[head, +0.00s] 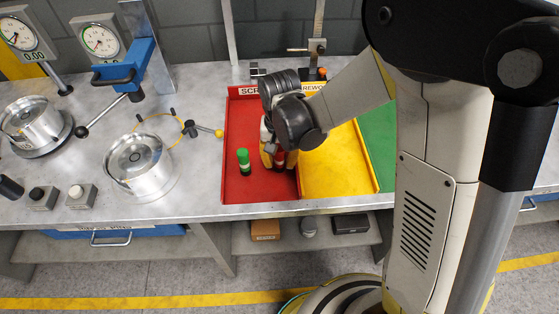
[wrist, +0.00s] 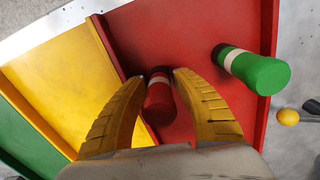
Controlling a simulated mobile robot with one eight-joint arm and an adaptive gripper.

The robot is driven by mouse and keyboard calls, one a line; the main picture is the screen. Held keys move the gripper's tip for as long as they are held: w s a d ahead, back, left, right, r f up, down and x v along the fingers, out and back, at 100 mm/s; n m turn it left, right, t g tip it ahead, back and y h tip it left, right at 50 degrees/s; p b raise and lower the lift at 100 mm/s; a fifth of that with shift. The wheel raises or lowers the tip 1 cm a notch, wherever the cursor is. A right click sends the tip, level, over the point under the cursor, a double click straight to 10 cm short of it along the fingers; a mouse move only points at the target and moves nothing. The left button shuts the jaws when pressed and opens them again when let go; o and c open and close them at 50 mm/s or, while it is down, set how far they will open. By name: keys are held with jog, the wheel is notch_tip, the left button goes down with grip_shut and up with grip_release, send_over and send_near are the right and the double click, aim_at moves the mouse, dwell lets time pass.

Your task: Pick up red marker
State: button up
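The red marker (wrist: 160,100) stands upright in the red section of the tray, with a white band and a dark lower end. In the wrist view it lies between the two yellow fingers of my gripper (wrist: 159,80). The fingers are spread on either side of it, with what look like narrow gaps; contact is hard to judge. In the head view my gripper (head: 279,154) reaches down into the red section, and the red marker (head: 279,159) shows partly between the fingers. The arm hides part of the tray behind it.
A green marker (head: 243,161) stands to the left in the red section (head: 240,190). The yellow section (head: 340,165) and green section (head: 378,140) lie to the right. Gauges and metal cylinders (head: 140,165) stand on the bench at left.

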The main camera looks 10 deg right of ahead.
grip_shut()
